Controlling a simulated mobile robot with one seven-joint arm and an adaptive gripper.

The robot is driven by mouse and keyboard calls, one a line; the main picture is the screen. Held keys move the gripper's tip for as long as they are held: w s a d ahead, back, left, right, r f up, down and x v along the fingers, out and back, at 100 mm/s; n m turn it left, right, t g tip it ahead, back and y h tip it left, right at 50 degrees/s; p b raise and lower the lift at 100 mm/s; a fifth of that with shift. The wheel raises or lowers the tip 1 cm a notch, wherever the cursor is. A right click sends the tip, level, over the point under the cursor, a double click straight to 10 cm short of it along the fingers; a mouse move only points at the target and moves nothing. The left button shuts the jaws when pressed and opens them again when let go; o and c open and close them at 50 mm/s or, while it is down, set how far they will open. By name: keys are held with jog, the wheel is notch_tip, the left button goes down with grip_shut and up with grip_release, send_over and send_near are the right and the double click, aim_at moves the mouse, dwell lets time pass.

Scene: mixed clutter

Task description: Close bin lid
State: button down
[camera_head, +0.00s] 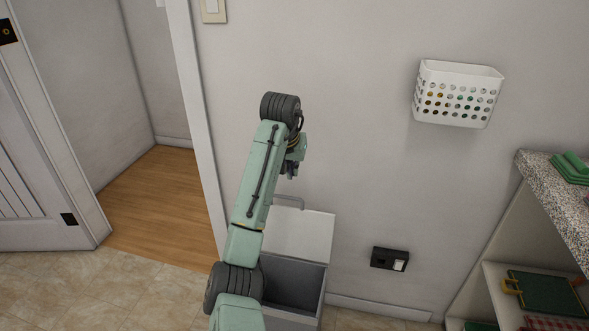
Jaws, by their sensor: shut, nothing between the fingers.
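The grey bin (296,286) stands on the floor against the wall, behind and to the right of my arm. Its lid (299,233) is up, leaning back toward the wall, and the dark inside of the bin shows. A grey handle (289,201) rises at the top edge of the lid. My gripper (290,173) is just above the handle and the lid, small in view and partly hidden by my wrist. It is shut and holds nothing. The left part of the bin is hidden behind my arm.
A white perforated basket (457,95) hangs on the wall at upper right. A black wall outlet (389,259) is right of the bin. A shelf unit with a speckled top (555,195) stands at the right edge. An open doorway with wooden floor (160,205) is at left.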

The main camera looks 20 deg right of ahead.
jog(key=p+x, duration=0.1)
jog(key=x, duration=0.9)
jog(key=shift+s, duration=0.15)
jog(key=shift+a+f, duration=0.1)
jog(key=shift+a, duration=0.15)
